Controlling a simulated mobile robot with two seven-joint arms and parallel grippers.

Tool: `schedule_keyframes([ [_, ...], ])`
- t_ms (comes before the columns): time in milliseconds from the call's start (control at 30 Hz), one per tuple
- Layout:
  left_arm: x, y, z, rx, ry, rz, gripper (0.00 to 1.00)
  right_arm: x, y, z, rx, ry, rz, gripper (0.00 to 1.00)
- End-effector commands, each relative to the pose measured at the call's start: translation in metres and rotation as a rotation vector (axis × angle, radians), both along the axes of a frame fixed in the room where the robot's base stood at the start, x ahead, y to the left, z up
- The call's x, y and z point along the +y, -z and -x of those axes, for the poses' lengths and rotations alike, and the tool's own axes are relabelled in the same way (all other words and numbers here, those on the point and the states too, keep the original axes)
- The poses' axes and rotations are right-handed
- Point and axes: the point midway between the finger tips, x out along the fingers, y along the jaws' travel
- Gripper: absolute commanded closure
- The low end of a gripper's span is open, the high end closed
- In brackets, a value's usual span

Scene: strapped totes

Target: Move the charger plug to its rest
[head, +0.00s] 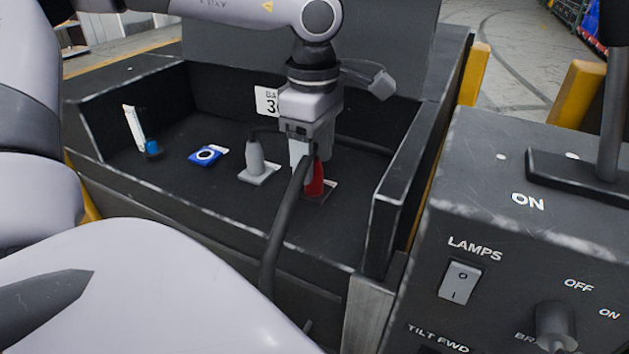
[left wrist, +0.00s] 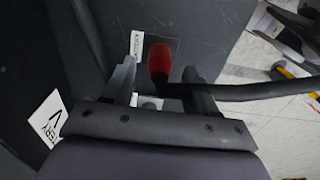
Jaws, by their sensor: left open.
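I cannot tell from the markings which one is the charger plug. My left gripper (head: 305,158) points down at the red plug, partly hiding it. In the left wrist view the red plug (left wrist: 159,62) lies between the open fingers (left wrist: 160,82), with a visible gap on the left side. Its cable (left wrist: 250,92) runs off to the right. My right gripper is not seen.
The dark tray (head: 205,215) has raised walls. A blue item (head: 205,155) and a white-and-blue item (head: 135,130) sit at its left. A sign (head: 267,101) stands behind the gripper. A control panel with a lamps switch (head: 460,282) is at right.

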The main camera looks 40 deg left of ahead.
Motion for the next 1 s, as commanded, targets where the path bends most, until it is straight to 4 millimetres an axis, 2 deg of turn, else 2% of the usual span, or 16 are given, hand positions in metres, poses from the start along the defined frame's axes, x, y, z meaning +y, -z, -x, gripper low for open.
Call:
schedule_keyframes([
  [33,0.0,0.013,0.0,-0.002,0.0,-0.002,0.43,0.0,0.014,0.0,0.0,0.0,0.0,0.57],
  [233,0.0,0.032,-0.001,-0.003,0.001,-0.001,0.43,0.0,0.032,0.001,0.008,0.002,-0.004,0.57],
  [533,0.0,0.034,0.0,-0.001,0.001,0.0,0.43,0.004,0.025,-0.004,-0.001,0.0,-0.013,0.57],
  [1000,0.0,0.035,0.0,-0.001,0.001,-0.001,0.43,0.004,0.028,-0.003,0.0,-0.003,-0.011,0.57],
])
